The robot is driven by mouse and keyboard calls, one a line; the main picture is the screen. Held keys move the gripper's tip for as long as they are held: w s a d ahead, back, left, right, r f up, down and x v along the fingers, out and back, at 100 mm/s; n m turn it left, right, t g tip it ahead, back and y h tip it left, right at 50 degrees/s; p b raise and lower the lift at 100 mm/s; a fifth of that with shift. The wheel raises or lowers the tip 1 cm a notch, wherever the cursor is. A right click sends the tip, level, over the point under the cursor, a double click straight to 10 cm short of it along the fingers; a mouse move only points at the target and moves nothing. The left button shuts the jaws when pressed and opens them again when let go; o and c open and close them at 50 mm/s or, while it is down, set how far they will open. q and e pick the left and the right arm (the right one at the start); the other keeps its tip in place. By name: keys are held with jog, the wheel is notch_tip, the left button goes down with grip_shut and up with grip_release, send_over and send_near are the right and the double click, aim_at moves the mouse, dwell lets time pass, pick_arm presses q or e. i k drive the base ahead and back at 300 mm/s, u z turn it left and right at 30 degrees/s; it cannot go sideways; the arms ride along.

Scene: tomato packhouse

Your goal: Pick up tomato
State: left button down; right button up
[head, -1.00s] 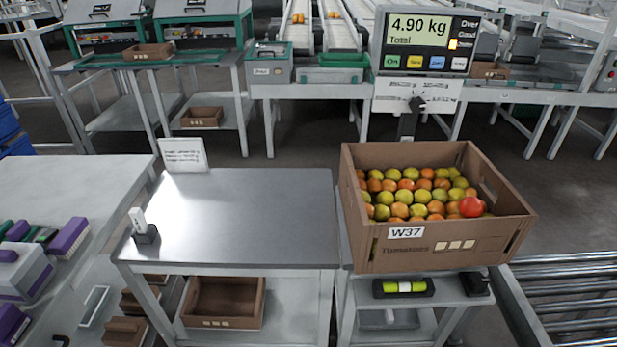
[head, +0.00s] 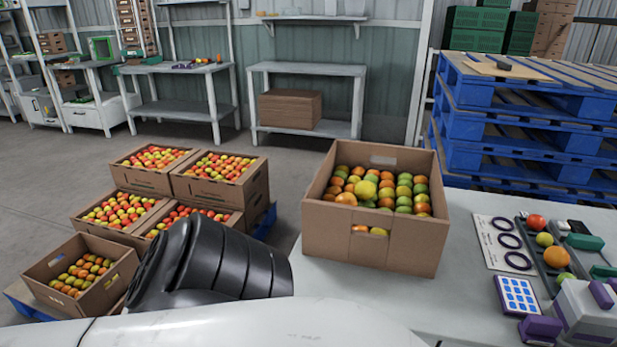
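Many tomatoes (head: 366,189), yellow, green and orange, fill a cardboard box (head: 330,235) on the grey table at the centre right. Three single tomatoes lie on a dark tray at the right: a red one (head: 536,221), a yellow-green one (head: 544,239) and a larger orange one (head: 556,257). Part of a green one shows just below them. A black ribbed section and a white link of my own arm cross the lower left and bottom. Neither gripper shows, so I cannot see what they hold.
Several cardboard boxes of tomatoes (head: 140,180) are stacked on blue pallets at the left. The grey table (head: 380,300) is bare in front of the box. A card with dark rings (head: 487,243), a blue keypad (head: 517,295) and instruments crowd its right side. Blue pallets (head: 465,130) stand behind.

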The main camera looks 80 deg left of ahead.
aim_at(364, 190)
jog(key=u, duration=2.1)
jog(key=k, duration=0.95)
jog(key=u, duration=1.15)
jog(key=i, duration=0.9)
jog(key=z, duration=0.35)
